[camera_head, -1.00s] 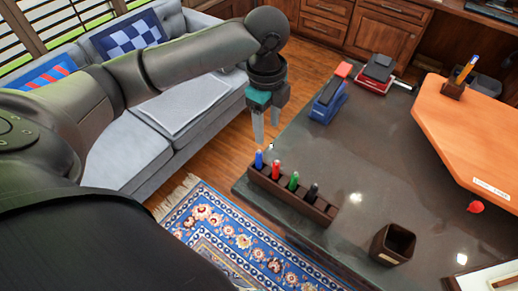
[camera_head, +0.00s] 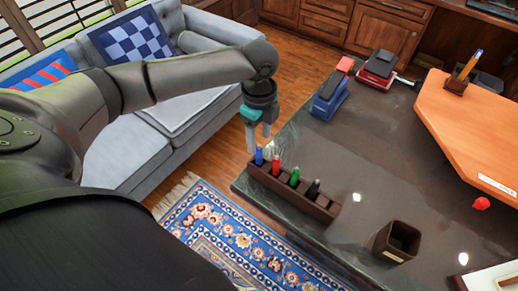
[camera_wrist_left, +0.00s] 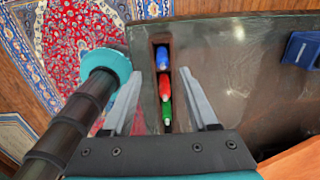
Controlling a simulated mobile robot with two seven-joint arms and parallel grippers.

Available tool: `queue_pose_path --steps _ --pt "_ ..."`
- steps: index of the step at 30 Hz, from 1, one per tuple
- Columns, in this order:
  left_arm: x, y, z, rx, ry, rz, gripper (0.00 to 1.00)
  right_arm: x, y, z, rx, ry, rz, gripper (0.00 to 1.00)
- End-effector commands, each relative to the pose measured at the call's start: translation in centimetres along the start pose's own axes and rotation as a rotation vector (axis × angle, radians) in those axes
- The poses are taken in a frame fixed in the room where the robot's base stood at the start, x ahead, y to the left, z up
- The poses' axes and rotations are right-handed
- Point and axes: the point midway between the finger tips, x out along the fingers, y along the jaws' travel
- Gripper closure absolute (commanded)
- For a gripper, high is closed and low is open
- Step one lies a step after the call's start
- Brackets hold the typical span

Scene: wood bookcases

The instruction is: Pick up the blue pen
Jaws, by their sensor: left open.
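My left gripper (camera_head: 253,142) is open, just above and behind the blue pen in the head view. In the left wrist view its fingers (camera_wrist_left: 160,73) are spread either side of the pen row, with the blue pen (camera_wrist_left: 163,58) at the far end. Nothing is between the fingers' pads that I can see gripped. My right gripper is not in view.
The dark desk (camera_head: 350,160) holds a blue stapler-like item (camera_head: 329,97), a red and black item (camera_head: 379,68) and an empty square cup (camera_head: 396,242). A grey sofa (camera_head: 130,150) lies left.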

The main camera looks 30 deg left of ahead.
Motion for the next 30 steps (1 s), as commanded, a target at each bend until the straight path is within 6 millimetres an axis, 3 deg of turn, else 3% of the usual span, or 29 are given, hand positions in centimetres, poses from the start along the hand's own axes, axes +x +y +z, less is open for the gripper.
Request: queue_pose_path --steps 3,7,17,30 --pt "2.2 -0.3 0.3 -0.001 -0.001 0.005 0.4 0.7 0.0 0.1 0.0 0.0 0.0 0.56" --pt "3.8 -0.3 0.3 0.0 -0.001 0.004 0.4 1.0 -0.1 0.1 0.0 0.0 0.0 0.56" --pt "4.3 -0.3 0.3 0.002 -0.001 0.001 0.42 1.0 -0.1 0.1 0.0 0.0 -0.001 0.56" --pt "4.3 -0.3 0.4 0.001 -0.002 0.001 0.91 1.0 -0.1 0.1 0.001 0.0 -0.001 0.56"
